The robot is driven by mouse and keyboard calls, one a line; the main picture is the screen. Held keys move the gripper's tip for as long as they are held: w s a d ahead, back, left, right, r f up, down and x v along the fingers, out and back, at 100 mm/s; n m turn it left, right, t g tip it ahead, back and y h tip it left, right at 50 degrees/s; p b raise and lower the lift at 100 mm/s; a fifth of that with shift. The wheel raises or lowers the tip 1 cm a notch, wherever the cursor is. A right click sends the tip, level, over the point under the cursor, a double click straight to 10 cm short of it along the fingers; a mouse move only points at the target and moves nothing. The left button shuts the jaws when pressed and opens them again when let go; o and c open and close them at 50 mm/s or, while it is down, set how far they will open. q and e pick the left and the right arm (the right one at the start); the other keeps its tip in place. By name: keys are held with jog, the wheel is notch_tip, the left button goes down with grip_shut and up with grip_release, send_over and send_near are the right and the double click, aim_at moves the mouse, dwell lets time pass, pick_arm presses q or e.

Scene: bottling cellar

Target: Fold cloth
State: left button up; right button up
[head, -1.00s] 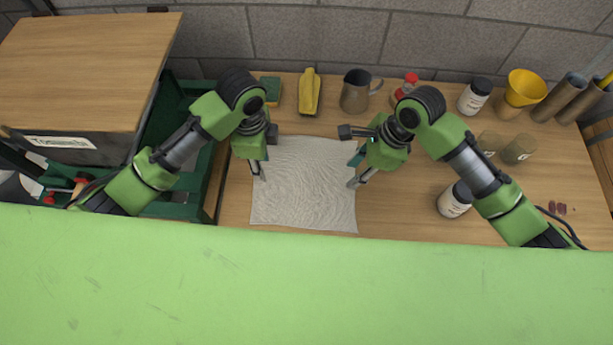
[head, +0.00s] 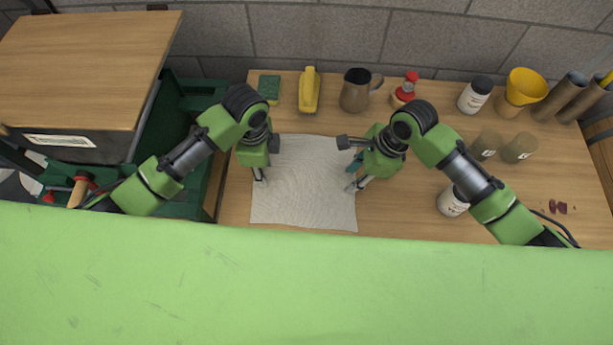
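A pale grey-white cloth (head: 305,205) lies spread out as a rough square on the wooden bench, with no fold visible. My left gripper (head: 261,181) points down at the cloth's left edge, about midway along it. My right gripper (head: 353,187) points down at the right edge, roughly opposite. The fingers are small here, and I cannot tell whether either gripper pinches the cloth or is only close to it. My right arm hides part of the cloth's upper right edge.
Behind the cloth stand a sponge (head: 269,88), a yellow bottle (head: 309,92), a metal mug (head: 355,92) and a red-topped bottle (head: 404,92). A white jar (head: 452,203) stands right of the cloth, near my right arm. A yellow funnel (head: 525,86) is at the back right.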

pick_arm(q)
jog(key=shift+f, duration=0.15)
jog(key=c, duration=0.9)
pick_arm(e)
jog(key=shift+f, duration=0.15)
jog(key=c, duration=0.9)
pick_arm(q)
grip_shut()
pick_arm(e)
grip_shut()
pick_arm(q)
jog(key=shift+s+f, duration=0.1)
jog(key=shift+s, duration=0.05)
pick_arm(e)
jog(key=shift+s+f, duration=0.1)
jog(key=shift+s, duration=0.05)
